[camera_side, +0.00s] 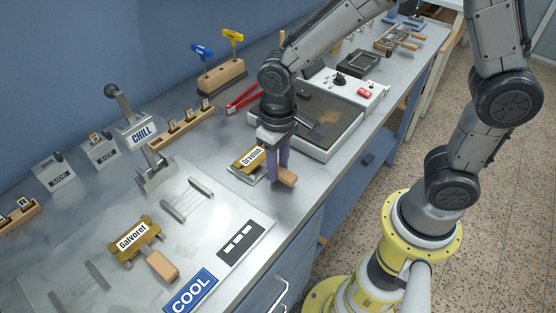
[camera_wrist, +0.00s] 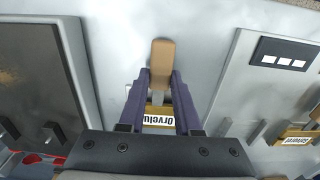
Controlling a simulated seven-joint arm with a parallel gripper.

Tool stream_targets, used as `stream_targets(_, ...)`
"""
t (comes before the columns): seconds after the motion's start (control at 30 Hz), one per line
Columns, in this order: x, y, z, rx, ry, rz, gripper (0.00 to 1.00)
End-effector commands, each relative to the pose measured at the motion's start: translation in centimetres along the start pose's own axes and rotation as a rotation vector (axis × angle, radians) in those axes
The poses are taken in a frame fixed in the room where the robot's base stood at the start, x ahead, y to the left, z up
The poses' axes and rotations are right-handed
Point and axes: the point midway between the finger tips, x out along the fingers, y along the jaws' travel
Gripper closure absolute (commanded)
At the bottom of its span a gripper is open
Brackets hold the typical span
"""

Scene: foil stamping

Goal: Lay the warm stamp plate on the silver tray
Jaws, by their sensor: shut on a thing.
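My gripper (camera_side: 278,158) has purple fingers and is shut on the wooden handle (camera_wrist: 161,62) of the Orvelu stamp plate. This brass-coloured plate (camera_side: 247,159), with a white label, also shows between the fingers in the wrist view (camera_wrist: 160,117). It is at the bench strip between the hot plate and the silver tray (camera_side: 205,238); I cannot tell whether it touches the bench. The tray carries a COOL sign and shows on the right in the wrist view (camera_wrist: 241,78). A second brass plate, Galvoret (camera_side: 133,238), lies on the tray with its wooden handle toward the front.
The hot plate (camera_side: 318,118) stands right of my gripper. Red tongs (camera_side: 243,97) lie near the hot plate. The tray's front right is clear beside a dark three-square panel (camera_side: 241,240).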

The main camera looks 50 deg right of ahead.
Motion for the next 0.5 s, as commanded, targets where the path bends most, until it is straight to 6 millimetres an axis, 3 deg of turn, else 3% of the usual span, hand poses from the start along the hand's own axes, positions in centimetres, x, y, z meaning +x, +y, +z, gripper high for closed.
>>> stream_targets(0.3,0.02,-0.03,-0.09,0.0,0.004,-0.001,1.0)
stream_targets(0.33,0.02,-0.03,-0.09,0.0,0.004,-0.001,0.64)
stream_targets(0.5,0.04,-0.02,-0.07,0.0,0.003,-0.001,0.34)
